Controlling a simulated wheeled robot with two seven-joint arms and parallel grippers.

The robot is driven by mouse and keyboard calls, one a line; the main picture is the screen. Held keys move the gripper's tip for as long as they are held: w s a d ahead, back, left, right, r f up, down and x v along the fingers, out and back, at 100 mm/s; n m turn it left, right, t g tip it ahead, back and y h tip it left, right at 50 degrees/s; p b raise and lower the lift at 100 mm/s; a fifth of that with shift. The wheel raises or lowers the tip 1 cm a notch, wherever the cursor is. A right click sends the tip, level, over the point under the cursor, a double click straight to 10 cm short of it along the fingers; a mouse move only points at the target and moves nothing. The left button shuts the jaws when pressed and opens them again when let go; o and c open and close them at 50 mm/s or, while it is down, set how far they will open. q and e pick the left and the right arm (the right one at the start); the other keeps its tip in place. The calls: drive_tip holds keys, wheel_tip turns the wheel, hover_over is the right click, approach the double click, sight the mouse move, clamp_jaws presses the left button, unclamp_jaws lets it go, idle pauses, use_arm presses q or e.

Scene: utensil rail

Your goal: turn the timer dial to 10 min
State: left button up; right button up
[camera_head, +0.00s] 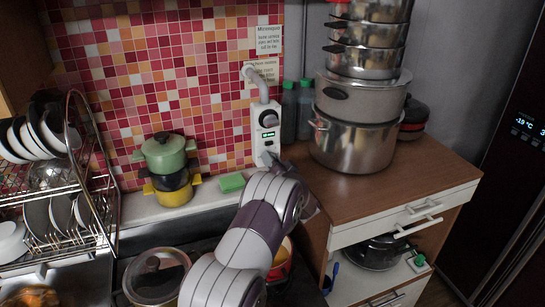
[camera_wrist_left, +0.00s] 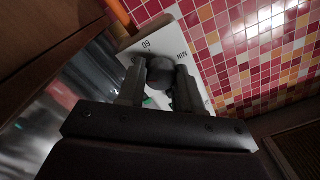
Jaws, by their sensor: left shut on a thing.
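The timer (camera_head: 258,143) is a white upright box on the tiled wall, with a small lit green display and a dark round knob above it. My left arm reaches up to its lower part in the head view, and my left gripper (camera_head: 270,160) is small and partly hidden there. In the left wrist view, my left gripper (camera_wrist_left: 160,84) is shut on a dark round dial (camera_wrist_left: 160,72), one finger on each side. The white timer face (camera_wrist_left: 147,45) behind it shows "60" and "MIN". Where the dial points cannot be read. My right gripper is not in view.
Stacked steel pots (camera_head: 355,145) stand on the wooden counter to the right, with green-capped bottles (camera_head: 305,105) beside the timer. Stacked small pots (camera_head: 170,190), a green sponge (camera_head: 232,182) and a dish rack (camera_head: 75,195) lie to the left.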

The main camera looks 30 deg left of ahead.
use_arm(q)
drive_tip(key=shift+m+p, duration=0.8)
drive_tip(key=shift+m, duration=1.2)
drive_tip(key=shift+f, duration=0.1)
drive_tip(key=o, duration=1)
drive_tip(key=shift+d, duration=0.1)
drive_tip(key=shift+o, duration=0.2)
